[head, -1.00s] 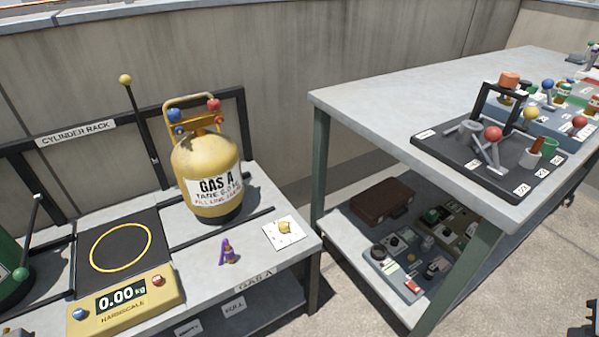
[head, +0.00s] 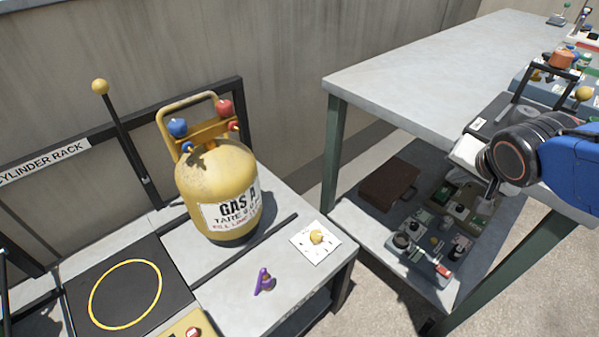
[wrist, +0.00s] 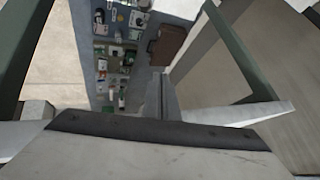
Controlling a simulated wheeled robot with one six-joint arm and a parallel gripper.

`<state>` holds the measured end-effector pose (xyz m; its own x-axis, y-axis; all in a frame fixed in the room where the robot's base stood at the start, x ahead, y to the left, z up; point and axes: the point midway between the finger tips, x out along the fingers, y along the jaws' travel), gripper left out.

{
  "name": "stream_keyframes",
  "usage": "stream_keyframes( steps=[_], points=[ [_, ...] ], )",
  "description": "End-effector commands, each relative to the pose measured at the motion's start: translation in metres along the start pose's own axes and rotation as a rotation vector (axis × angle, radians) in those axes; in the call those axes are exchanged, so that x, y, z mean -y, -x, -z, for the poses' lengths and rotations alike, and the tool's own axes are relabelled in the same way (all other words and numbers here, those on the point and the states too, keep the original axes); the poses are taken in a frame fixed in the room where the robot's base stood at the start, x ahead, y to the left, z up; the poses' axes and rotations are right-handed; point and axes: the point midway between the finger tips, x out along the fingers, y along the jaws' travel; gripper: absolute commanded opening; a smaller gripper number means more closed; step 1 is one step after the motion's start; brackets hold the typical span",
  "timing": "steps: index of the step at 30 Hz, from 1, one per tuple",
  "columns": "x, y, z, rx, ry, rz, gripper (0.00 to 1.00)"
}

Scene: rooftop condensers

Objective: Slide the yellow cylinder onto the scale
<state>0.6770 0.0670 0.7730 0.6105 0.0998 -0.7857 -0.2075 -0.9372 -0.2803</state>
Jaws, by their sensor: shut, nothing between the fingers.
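The yellow cylinder (head: 212,185), labelled GAS A, stands upright on the bench in the head view. It has a yellow handle frame and red and blue knobs on top. The scale (head: 125,294), a black plate with a yellow ring, lies to its left and front, and the plate is empty. Only a corner of its yellow housing (head: 187,324) shows; its display is out of frame. My gripper (head: 492,190) is far right of the cylinder, by the second table. It is shut and empty, pointing downward. In the wrist view its fingers (wrist: 160,97) are together above the lower shelf.
A black lever with a yellow ball (head: 100,86) rises from the cylinder rack behind the scale. The second table (head: 420,70) has a shelf holding a brown case (head: 388,186).

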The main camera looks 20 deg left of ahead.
Motion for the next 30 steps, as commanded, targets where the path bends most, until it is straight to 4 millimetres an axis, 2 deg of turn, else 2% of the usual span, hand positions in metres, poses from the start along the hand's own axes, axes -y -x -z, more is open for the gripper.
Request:
stream_keyframes(
  steps=[1,5,8,11,15,18,21,24,27,30],
  points=[
    [0.023,-0.011,-0.002,0.002,-0.013,0.029,0.0],
    [0.085,-0.036,-0.012,0.008,-0.081,0.122,0.0],
    [0.138,-0.053,-0.03,0.036,-0.135,0.203,0.0],
    [0.191,-0.067,-0.057,0.086,-0.189,0.284,0.0],
    [0.261,-0.08,-0.11,0.191,-0.264,0.385,0.0],
    [0.301,-0.084,-0.151,0.277,-0.309,0.437,0.0],
    [0.33,-0.085,-0.186,0.353,-0.345,0.469,0.0],
    [0.347,-0.084,-0.21,0.407,-0.369,0.485,0.0],
    [0.356,-0.084,-0.224,0.439,-0.382,0.492,0.0],
    [0.36,-0.085,-0.229,0.45,-0.389,0.494,0.0]
  ],
)
